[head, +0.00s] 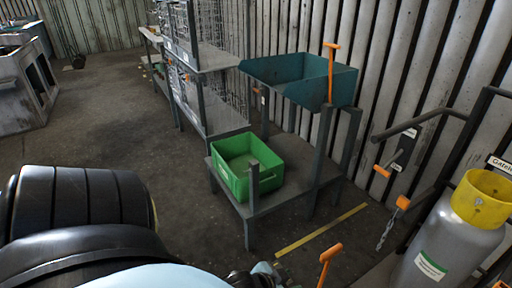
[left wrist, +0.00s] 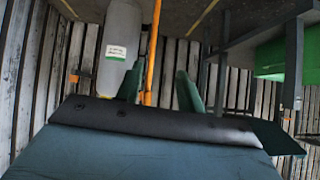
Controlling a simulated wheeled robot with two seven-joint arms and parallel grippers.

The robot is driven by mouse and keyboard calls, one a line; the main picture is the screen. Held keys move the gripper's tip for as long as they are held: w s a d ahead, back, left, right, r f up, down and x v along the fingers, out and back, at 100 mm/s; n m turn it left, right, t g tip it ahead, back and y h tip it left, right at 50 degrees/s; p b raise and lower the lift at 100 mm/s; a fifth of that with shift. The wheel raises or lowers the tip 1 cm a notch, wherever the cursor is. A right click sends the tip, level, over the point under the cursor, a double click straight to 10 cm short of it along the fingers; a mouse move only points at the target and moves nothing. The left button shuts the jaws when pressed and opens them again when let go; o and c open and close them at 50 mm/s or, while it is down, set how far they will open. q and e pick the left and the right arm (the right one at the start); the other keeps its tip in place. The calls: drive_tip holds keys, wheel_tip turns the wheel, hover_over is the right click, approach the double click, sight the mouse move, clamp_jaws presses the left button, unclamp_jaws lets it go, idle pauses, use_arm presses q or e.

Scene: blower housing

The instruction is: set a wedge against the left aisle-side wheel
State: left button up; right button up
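An orange T-shaped handle (head: 328,255) stands at the bottom edge of the head view; whatever is at its lower end is out of frame. A long orange bar (left wrist: 153,50) shows in the left wrist view, lined up between the two green fingers of my left gripper (left wrist: 160,92). The fingers are apart, with space at least on the right of the bar. In the head view part of my left gripper (head: 266,274) shows just left of the handle. My right gripper is not in view. No wedge body and no wheel can be made out.
A green crate (head: 226,180) sits on a low grey table. A teal bin (head: 284,72) with another orange handle (head: 332,70) stands behind it. A grey gas cylinder (head: 446,246) and railings (head: 430,122) stand right. Open floor (head: 110,120) lies left.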

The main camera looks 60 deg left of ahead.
use_arm(q)
drive_tip(key=s+f+m+g+y, duration=0.1)
drive_tip(key=s+f+g, duration=0.6)
drive_tip(key=s+f, duration=0.6)
drive_tip(key=shift+s+a+f+g, duration=0.2)
drive_tip(key=shift+f+g, duration=0.1)
drive_tip(key=shift+f, duration=0.25)
